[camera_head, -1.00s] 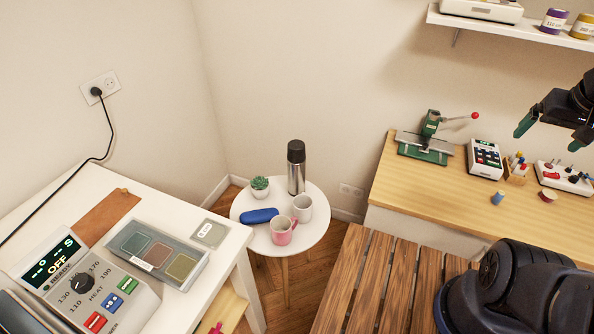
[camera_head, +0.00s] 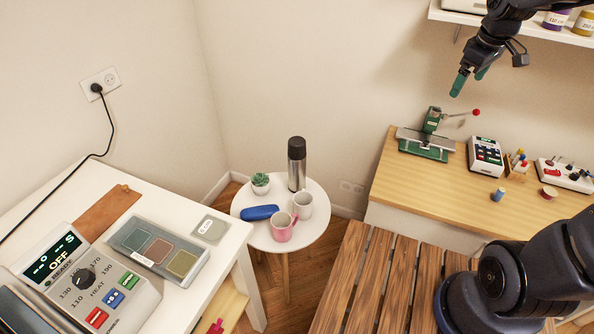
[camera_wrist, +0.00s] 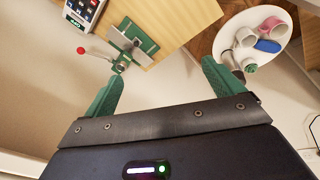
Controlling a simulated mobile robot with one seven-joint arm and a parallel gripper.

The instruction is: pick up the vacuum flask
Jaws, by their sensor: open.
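The vacuum flask (camera_head: 297,165) is a steel cylinder with a black top. It stands upright at the back of the small round white table (camera_head: 318,228) in the head view.
Beside the flask are a potted succulent (camera_head: 260,183), a blue case (camera_head: 259,212), a white mug (camera_head: 303,205) and a pink mug (camera_head: 282,228). A green press (camera_head: 430,140) stands on the wooden counter (camera_head: 440,192). A shelf (camera_head: 500,22) is above. A slatted bench (camera_head: 370,285) lies in front.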

